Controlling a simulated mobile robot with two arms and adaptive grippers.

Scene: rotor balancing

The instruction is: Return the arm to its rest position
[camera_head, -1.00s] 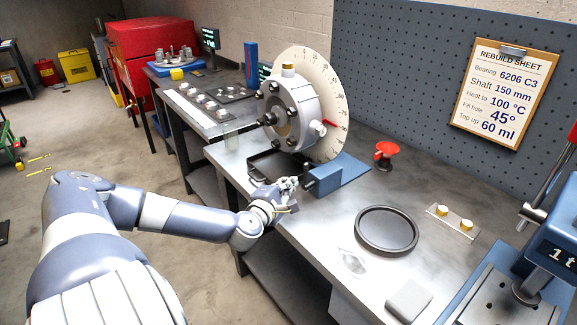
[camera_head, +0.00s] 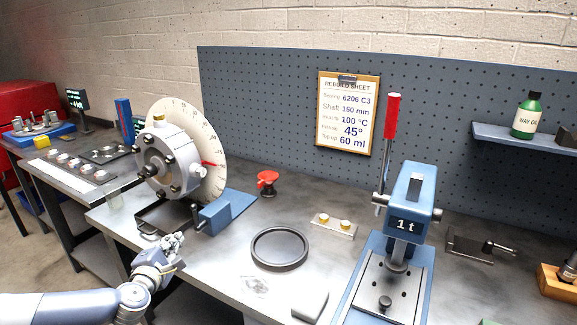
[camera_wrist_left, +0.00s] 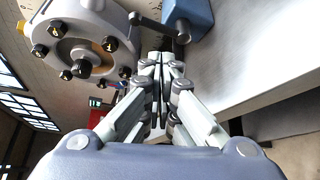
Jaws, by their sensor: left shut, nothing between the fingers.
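My left arm comes in from the lower left in the head view. Its gripper (camera_head: 174,243) is shut and empty, at the front edge of the workbench, in front of the blue base of the rotor fixture. In the left wrist view the closed fingers (camera_wrist_left: 163,62) point toward the bench edge, with the grey bolted hub (camera_wrist_left: 82,50) to their upper left. The hub also shows in the head view (camera_head: 168,160), mounted before a pale graduated disc (camera_head: 205,135). I see no contact between the fingers and the fixture. My right gripper is out of view.
A black tray (camera_head: 160,222) lies under the hub. A blue press (camera_head: 409,215) stands at right. Floor shows at lower left.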

